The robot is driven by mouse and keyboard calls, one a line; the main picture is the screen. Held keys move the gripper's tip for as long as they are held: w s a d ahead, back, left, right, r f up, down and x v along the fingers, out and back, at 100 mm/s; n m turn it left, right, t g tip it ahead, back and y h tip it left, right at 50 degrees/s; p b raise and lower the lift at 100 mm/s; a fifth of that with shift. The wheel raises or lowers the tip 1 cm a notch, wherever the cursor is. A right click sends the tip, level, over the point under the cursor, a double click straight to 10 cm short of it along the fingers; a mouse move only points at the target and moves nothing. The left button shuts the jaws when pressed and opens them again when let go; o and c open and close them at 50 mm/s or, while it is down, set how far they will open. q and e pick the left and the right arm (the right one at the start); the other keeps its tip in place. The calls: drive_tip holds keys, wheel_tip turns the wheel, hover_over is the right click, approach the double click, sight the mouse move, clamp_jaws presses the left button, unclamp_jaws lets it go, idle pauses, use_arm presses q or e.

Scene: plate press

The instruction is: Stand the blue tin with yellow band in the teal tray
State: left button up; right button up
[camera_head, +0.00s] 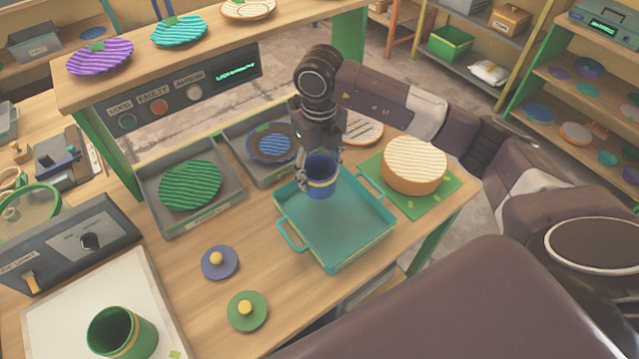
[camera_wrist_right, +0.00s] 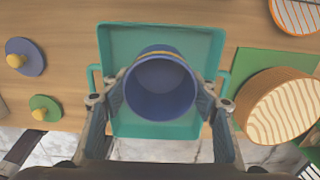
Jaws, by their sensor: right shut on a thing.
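The blue tin with a yellow band (camera_head: 321,178) is upright in my right gripper (camera_head: 322,162), over the back part of the teal tray in the head view. In the right wrist view the open-topped tin (camera_wrist_right: 160,88) sits between the two fingers of the gripper (camera_wrist_right: 160,95), which is shut on it. The teal tray (camera_head: 345,245) has a handle on each side and is otherwise empty; it also shows in the right wrist view (camera_wrist_right: 118,45). I cannot tell whether the tin's base touches the tray floor. My left gripper is not in view.
Grey trays with a green striped plate (camera_head: 190,186) and a blue plate (camera_head: 272,143) lie left and behind. Blue (camera_head: 220,262) and green (camera_head: 247,311) knobbed lids lie in front left.

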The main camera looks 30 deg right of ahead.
sight(319, 177)
drive_tip(key=shift+f, duration=0.9)
wheel_tip(319, 177, down, 4)
drive_tip(key=shift+f+p, duration=0.1)
drive_tip(key=shift+p, duration=0.6)
drive_tip(key=shift+f, duration=0.15)
drive_tip(key=shift+f+b, duration=0.2)
drive_tip(key=shift+b, duration=0.1)
drive_tip(key=o, duration=1.2)
drive_tip(key=shift+r, duration=0.1)
drive_tip(key=shift+r, duration=0.1)
